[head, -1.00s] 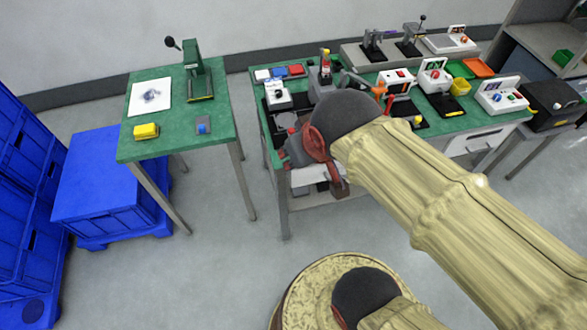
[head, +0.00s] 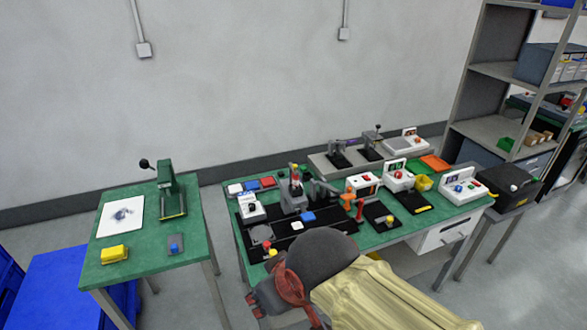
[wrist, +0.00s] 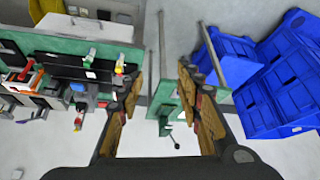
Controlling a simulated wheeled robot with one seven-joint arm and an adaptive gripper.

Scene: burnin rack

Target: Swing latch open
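I cannot pick out for certain which part is the latch. Candidates on the main green table (head: 395,232) are an orange-red handled part (head: 358,208) near its middle and an upright grey fixture with a red and yellow top (head: 292,188). Two lever clamps (head: 370,145) stand on the grey bench behind. My gripper (head: 262,300) is low at the main table's near left side, partly hidden by my arm. In the wrist view my gripper (wrist: 160,78) is open, with nothing between its fingers. It appears apart from the fixtures.
A smaller green table (head: 150,253) at left holds a lever press (head: 171,190), a paper sheet (head: 121,215) and a yellow block (head: 115,253). Blue crates (wrist: 285,85) stand beside it. A grey shelf (head: 490,130) is at right. A floor gap separates the tables.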

